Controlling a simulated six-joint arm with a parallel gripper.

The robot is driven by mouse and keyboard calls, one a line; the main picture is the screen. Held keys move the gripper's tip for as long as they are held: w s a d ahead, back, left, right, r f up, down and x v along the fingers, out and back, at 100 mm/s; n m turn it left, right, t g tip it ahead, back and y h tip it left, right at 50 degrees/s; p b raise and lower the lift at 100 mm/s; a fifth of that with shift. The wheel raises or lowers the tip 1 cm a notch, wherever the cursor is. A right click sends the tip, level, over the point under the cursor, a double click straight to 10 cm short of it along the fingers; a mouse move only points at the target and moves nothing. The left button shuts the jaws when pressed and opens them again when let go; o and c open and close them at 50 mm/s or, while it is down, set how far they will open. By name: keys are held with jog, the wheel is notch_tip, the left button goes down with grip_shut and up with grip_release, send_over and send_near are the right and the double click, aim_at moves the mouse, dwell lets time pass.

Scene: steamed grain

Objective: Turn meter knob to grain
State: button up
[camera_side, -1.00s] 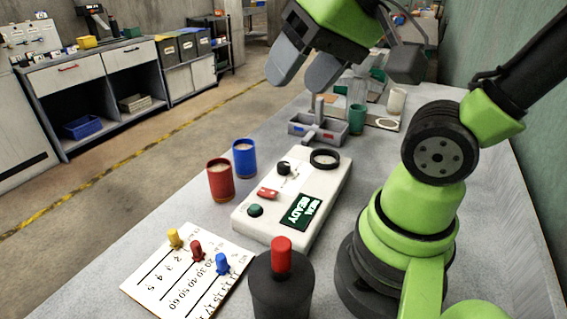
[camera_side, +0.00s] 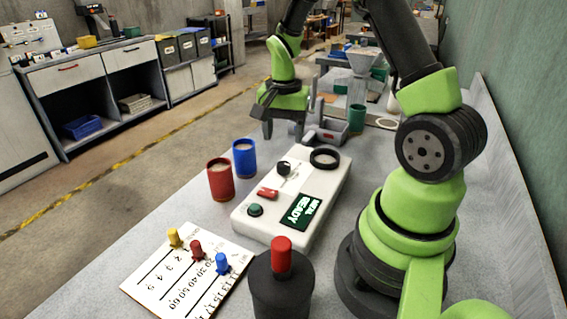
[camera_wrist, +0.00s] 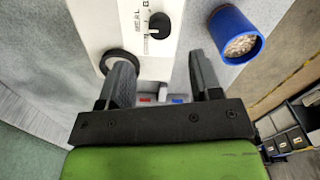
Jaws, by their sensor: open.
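My gripper (camera_side: 283,135) is open and empty, pointing down beyond the far end of the meter. In the wrist view its fingers (camera_wrist: 163,75) are apart, with the knob ahead of them.
A black ring (camera_side: 325,158) lies at the meter's far right corner. Red (camera_side: 221,181) and blue (camera_side: 244,159) cups of grain stand left of it. A grey divided tray (camera_side: 325,130) lies behind. A pegged card (camera_side: 180,276) and red-topped black post (camera_side: 281,285) are in front.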

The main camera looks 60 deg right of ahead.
aim_at(283, 164)
notch_tip(283, 164, down, 8)
jog(key=shift+f, duration=0.15)
dwell(0.3)
jog(key=c, duration=0.9)
